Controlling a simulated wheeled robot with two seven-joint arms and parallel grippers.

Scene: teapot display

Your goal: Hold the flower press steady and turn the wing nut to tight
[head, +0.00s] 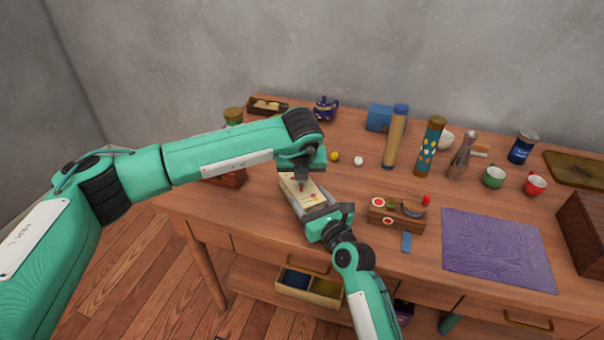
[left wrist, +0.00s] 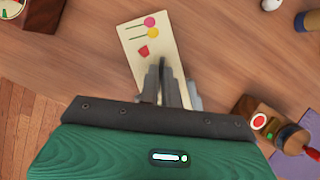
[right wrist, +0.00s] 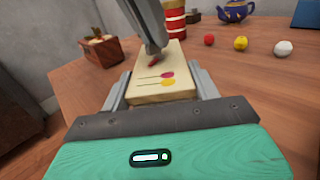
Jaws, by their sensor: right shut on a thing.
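The flower press (head: 291,187) is a cream board with painted flowers, lying on the table; it also shows in the left wrist view (left wrist: 134,36) and the right wrist view (right wrist: 168,88). Its red wing nut (left wrist: 143,51) sits on top, also in the right wrist view (right wrist: 154,59). My right gripper (head: 316,211) is shut on the press, one finger along each side. My left gripper (head: 301,180) points down over the press, its fingertips close above the wing nut. Its fingers (left wrist: 163,68) look close together; whether any gap is left is unclear.
A wooden block with red-topped pieces (head: 397,215) stands right of the press, and a purple mat (head: 497,247) lies further right. Small balls (head: 358,161), bottles and cups stand behind. A wooden box (right wrist: 103,50) stands at the left. Bare table lies in front of the balls.

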